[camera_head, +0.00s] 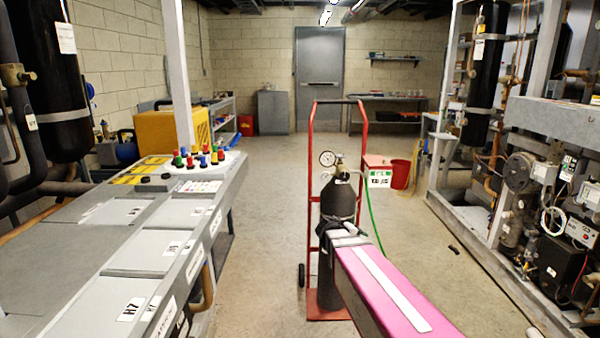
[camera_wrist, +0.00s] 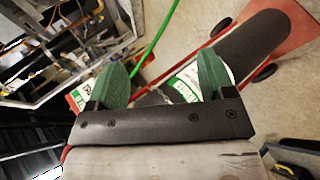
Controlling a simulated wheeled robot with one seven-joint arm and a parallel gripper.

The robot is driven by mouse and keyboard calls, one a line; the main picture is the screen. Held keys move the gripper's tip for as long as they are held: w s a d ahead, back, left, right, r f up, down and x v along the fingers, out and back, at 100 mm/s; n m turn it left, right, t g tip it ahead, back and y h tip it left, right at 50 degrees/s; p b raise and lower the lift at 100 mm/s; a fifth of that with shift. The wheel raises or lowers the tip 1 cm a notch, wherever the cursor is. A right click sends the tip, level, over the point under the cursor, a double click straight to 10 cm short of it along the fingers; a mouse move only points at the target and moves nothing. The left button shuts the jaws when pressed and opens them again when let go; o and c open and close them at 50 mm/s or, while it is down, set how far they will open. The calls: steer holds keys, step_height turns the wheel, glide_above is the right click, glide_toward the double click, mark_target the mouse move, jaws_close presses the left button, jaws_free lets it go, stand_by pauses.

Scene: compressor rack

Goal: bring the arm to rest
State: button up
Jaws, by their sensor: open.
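My arm reaches forward from the lower right of the head view, a pink link with a white strip. My gripper (camera_head: 343,230) shows as a dark shape at its far end, in front of a dark gas cylinder (camera_head: 338,198). In the wrist view my gripper (camera_wrist: 162,80) has two green fingers spread wide apart, with nothing held between them. The cylinder (camera_wrist: 245,48) and its white and green label lie beyond the right finger. I cannot tell the exact gap between gripper and cylinder.
The cylinder stands on a red hand truck (camera_head: 310,190) with a gauge (camera_head: 327,158) and a green hose (camera_head: 372,215). A grey console (camera_head: 150,250) with coloured knobs is on the left. Compressor racks (camera_head: 545,120) line the right. Floor (camera_head: 260,200) between is mostly clear; a red bucket (camera_head: 400,174) stands behind.

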steer(key=s+a+f+m+g+y, duration=0.1)
steer(key=s+f+y, duration=0.3)
steer(key=s, duration=0.4)
steer(key=s+a+f+m+g+y, duration=0.1)
steer(key=s+f+m+g+y, duration=0.3)
steer(key=s, duration=0.4)
step_height(320, 180, down, 2)
steer(key=shift+a+f+y, duration=0.25)
steer(key=shift+a+y, duration=0.15)
steer(key=shift+y, duration=0.3)
steer(key=shift+s, duration=0.1)
